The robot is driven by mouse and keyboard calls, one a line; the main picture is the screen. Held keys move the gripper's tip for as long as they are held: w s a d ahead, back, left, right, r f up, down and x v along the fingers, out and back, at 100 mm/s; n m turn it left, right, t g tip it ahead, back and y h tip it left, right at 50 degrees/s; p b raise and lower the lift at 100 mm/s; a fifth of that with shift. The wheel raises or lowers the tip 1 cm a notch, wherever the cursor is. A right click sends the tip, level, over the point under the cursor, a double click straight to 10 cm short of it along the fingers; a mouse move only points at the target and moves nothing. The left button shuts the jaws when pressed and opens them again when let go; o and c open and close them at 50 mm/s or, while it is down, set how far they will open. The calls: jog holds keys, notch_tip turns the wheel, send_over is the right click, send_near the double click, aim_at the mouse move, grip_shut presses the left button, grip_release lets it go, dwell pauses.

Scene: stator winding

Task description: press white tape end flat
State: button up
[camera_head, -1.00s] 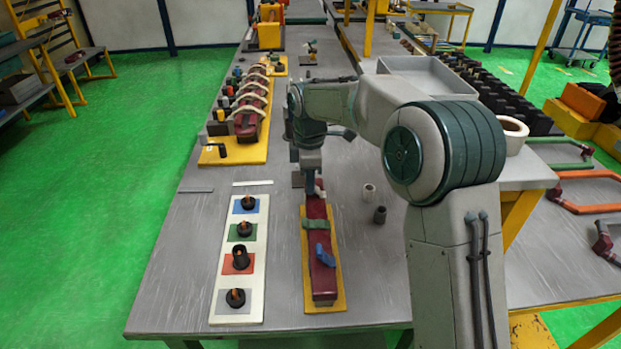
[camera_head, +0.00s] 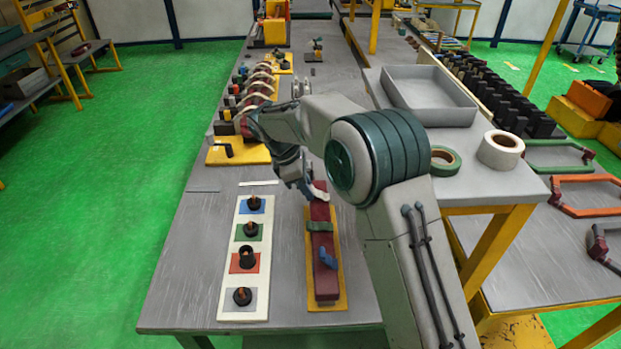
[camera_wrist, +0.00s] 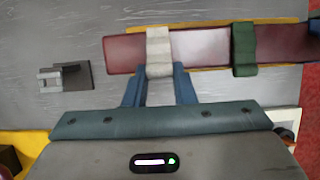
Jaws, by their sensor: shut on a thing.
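A dark red bar (camera_head: 324,265) lies on a yellow board (camera_head: 340,290). It crosses the top of the wrist view (camera_wrist: 205,46). The white tape (camera_wrist: 159,48) lies across the bar near its far end; it also shows in the head view (camera_head: 320,188). My gripper (camera_wrist: 158,75) reaches the bar's near edge in the wrist view, with a blue finger on each side of the white tape's lower end, shut on it. Whether that end lies flat cannot be told. A green tape band (camera_wrist: 243,48) crosses the bar beside it. In the head view my arm partly hides the gripper.
A blue clip-like piece (camera_head: 327,257) sits on the bar. A white board (camera_head: 232,300) with several dark posts stands to its left. A small grey fixture (camera_wrist: 65,77) lies near the bar. Tape rolls (camera_head: 501,148) and a grey tray (camera_head: 430,95) are at right.

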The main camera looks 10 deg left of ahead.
jog(key=shift+a+f+h+p, duration=0.25)
jog(key=shift+h+p, duration=0.2)
jog(key=shift+h, duration=0.45)
jog(key=o, duration=1)
jog(key=shift+f, duration=0.1)
jog(key=v, duration=1.4)
jog(key=shift+s+b, duration=0.25)
jog(key=shift+b, duration=0.05)
